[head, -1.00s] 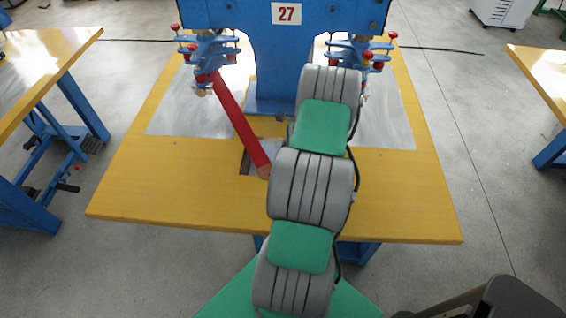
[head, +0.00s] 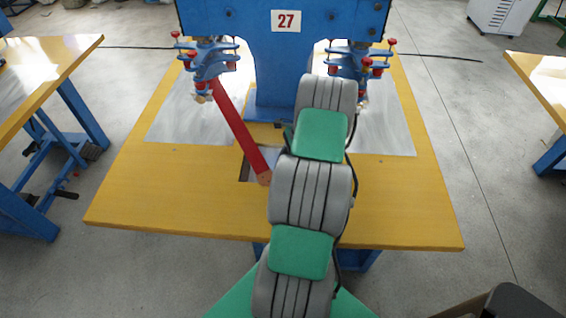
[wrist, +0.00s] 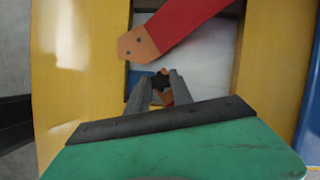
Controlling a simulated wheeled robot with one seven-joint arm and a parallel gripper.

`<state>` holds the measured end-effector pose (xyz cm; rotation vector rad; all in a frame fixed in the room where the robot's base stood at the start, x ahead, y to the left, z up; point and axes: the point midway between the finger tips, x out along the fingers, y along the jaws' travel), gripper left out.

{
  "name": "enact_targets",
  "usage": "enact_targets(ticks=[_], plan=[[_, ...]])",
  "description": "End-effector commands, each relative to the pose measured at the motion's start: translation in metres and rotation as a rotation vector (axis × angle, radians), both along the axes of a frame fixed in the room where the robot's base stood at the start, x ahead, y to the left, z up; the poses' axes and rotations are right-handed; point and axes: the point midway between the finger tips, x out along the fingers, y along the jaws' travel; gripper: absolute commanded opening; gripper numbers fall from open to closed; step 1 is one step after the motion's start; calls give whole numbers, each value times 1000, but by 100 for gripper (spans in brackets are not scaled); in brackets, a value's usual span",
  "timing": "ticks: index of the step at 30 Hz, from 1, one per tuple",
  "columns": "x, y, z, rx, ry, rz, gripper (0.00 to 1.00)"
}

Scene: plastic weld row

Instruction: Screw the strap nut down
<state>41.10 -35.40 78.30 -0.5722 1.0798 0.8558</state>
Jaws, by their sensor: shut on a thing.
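The strap nut (wrist: 161,80) shows in the wrist view as a small dark lobed knob. My gripper (wrist: 160,86) is shut on it, with one grey finger on each side. A small orange-brown piece (wrist: 167,97) shows between the fingers below the nut. The red strap (wrist: 187,20) ends in an orange-brown tip (wrist: 137,43) with two dark holes, above and left of the nut and apart from it. In the head view the red strap (head: 240,130) slants down from the left tool head. There my arm hides the gripper and the nut.
The yellow table (head: 150,205) has a rectangular opening (head: 247,166) at the strap's lower end. A blue machine frame (head: 262,55) marked 27 stands behind, with tool heads at left (head: 208,65) and right (head: 362,65). The table's front left is clear.

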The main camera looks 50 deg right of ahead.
Motion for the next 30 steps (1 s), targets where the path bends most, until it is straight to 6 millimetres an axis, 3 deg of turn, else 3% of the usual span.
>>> enact_targets(ticks=[3,11,17,27,30], plan=[[0,0,0,0,0,0,0],[0,1,5,1,0,-64,0],[-1,4,7,2,1,-364,0],[-2,8,2,0,0,-1093,0],[-2,7,0,-1,-1,-1189,0]])
